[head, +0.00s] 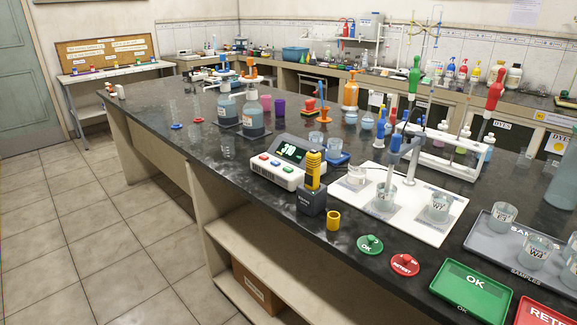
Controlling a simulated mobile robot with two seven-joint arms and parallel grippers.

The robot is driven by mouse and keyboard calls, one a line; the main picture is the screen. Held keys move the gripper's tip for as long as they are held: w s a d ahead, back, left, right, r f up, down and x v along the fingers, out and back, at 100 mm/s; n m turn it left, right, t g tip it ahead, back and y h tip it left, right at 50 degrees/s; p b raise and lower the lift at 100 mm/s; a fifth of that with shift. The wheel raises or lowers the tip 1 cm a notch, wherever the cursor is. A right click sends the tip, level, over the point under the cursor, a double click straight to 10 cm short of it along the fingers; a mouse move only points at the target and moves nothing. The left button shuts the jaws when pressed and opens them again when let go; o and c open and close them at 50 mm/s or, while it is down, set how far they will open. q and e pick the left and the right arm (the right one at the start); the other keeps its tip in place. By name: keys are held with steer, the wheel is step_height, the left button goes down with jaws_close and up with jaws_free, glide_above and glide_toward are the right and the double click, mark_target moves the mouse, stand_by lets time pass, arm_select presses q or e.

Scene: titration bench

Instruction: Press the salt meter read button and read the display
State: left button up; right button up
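The green digits look like 310, but are too small to be sure. A yellow hand-held meter (313,168) stands upright in a dark block (311,199) just right of it. Which of the two is the salt meter I cannot tell from the labels. A read button on the yellow meter cannot be made out. A small yellow cup (333,220) stands in front of the block. Neither of my grippers is in view.
A white board (447,232) with beakers and an electrode stand lies to the right. Green OK (369,245) and red (404,265) round pieces lie near the front edge. A samples tray (490,251) and green tray (471,297) are at the right. Bottles and a rack stand behind.

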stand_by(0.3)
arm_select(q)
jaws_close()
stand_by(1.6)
